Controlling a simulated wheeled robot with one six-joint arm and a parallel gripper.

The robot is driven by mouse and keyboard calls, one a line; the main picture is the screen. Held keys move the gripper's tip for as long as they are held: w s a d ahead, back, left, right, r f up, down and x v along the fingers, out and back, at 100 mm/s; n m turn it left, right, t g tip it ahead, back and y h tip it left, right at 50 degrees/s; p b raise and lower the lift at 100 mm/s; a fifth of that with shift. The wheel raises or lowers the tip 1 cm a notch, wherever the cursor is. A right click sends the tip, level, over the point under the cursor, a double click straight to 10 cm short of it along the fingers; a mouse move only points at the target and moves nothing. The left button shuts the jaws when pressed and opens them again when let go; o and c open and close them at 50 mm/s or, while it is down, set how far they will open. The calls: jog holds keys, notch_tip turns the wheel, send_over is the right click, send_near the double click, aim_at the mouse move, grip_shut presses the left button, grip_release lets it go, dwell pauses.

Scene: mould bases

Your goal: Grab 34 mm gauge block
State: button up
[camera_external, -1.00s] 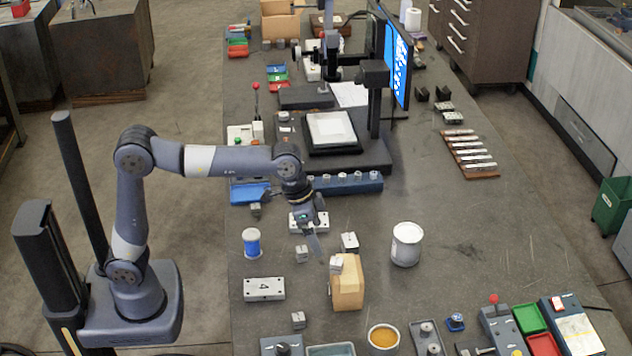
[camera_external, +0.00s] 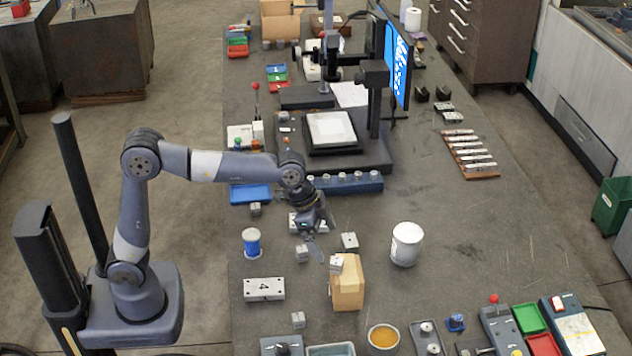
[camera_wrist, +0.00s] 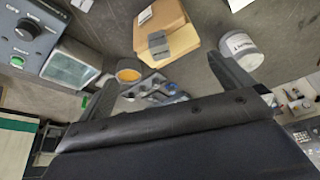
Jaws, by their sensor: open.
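Several small grey metal blocks lie around the near middle of the bench; no size marking is readable, so I cannot tell which is 34 mm. One block (camera_external: 337,263) sits on top of a tan box (camera_external: 346,287); a grey block (camera_wrist: 158,42) on that box also shows in the wrist view. Another block (camera_external: 302,254) lies left of the box, one (camera_external: 350,241) behind it, and one (camera_external: 298,320) nearer the front. My gripper (camera_external: 316,250) hangs tilted above the blocks left of and behind the box. In the wrist view my gripper (camera_wrist: 164,82) is open and empty.
A white tin (camera_external: 406,244) stands right of the box. A blue spool (camera_external: 251,242) and a drilled steel plate (camera_external: 264,289) lie left. A cup of orange contents (camera_external: 383,339) and control boxes line the front. The bench right of the tin is clear.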

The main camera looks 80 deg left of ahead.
jog(key=shift+c, duration=0.2)
jog(key=c, duration=0.9)
